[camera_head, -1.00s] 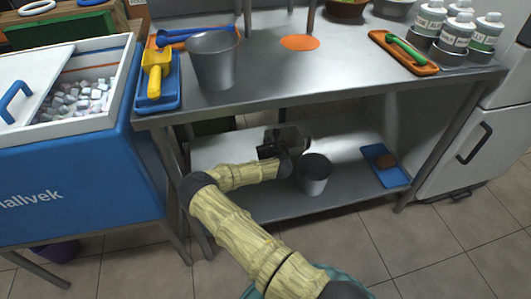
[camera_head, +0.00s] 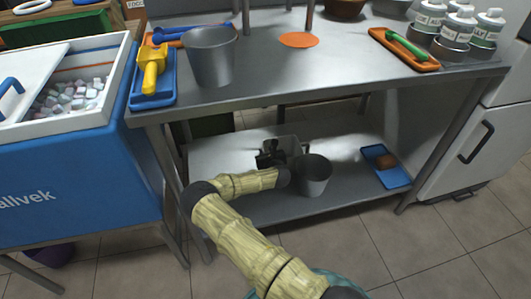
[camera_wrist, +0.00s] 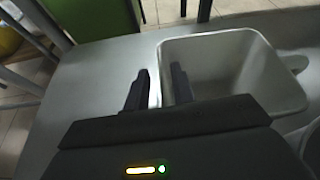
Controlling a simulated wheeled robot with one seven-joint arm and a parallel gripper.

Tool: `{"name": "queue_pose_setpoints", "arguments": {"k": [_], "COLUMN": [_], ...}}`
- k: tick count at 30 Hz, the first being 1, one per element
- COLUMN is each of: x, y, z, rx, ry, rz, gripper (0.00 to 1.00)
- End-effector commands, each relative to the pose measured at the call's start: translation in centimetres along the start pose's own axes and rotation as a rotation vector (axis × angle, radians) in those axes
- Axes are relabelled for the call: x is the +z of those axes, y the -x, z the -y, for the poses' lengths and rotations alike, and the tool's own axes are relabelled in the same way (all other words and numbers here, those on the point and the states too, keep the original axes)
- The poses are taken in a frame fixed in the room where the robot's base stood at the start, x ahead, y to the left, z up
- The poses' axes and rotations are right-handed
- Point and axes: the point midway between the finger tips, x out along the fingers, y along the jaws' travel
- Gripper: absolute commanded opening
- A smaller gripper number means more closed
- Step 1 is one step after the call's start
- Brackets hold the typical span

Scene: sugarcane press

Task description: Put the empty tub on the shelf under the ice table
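The tub (camera_wrist: 240,65) is a pale grey, empty rectangular box. It appears to rest upright on the lower shelf (camera_head: 225,155) of the steel table, and its rim shows behind my gripper in the head view (camera_head: 292,142). My gripper (camera_head: 270,153) is low over that shelf. In the wrist view my gripper (camera_wrist: 160,82) has its fingers apart on either side of the tub's near-left wall, one outside and one inside, with gaps showing.
A grey bucket (camera_head: 315,178) stands close right of the tub on the shelf. A blue tray (camera_head: 393,175) with a brown block lies farther right. Another bucket (camera_head: 208,62) stands on the tabletop (camera_head: 300,75) above. The blue ice chest (camera_head: 80,165) is at the left.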

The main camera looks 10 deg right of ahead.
Motion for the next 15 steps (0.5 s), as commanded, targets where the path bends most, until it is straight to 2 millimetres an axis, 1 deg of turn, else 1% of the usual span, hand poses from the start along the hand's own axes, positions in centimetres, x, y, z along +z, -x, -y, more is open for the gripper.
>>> {"name": "queue_pose_setpoints", "arguments": {"k": [4,8,11,15], "x": [0.3,0.3,0.4,0.5], "y": [0.1,1.2,2.6,5.2], "z": [0.1,0.1,0.2,0.1], "rx": [-0.002,-0.002,-0.003,-0.003], "ry": [-0.001,0.000,0.000,0.000], "rz": [0.000,-0.002,-0.004,-0.003], "gripper": [0.25,0.25,0.25,0.25]}}
